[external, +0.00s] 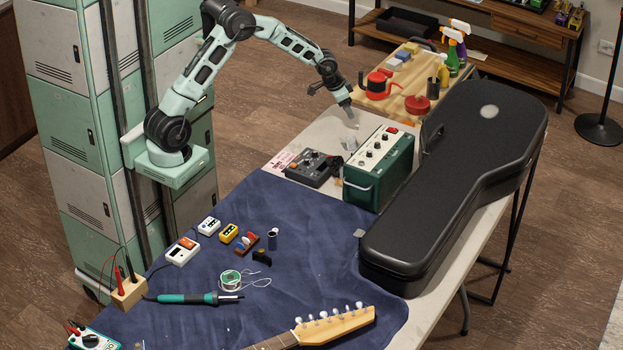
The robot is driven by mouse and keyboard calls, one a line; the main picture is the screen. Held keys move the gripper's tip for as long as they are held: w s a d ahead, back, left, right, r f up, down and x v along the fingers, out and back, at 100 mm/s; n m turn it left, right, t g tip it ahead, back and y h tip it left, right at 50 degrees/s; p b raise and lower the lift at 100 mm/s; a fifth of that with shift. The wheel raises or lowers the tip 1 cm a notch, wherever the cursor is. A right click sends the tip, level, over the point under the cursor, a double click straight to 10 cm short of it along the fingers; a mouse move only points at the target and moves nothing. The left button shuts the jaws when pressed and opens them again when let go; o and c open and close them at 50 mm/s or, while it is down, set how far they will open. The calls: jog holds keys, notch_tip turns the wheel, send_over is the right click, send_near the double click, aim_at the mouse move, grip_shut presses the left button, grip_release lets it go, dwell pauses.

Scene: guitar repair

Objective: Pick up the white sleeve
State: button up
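My gripper (350,118) points down over the far left part of the table, beside the green amplifier. A small whitish item (349,142) is just below the fingertips, between the control box and the amplifier. It may be the white sleeve, but its shape is not clear. I cannot tell whether the gripper touches it.
The green amplifier (378,167) and black guitar case (450,185) stand close on the right. A dark control box (313,168) lies on the left. Tools and a guitar neck (325,330) are on the blue cloth (310,243). A wooden cart (392,100) stands behind.

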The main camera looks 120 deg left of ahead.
aim_at(356, 126)
jog(key=x, duration=0.7)
jog(key=shift+a, duration=0.35)
grip_shut()
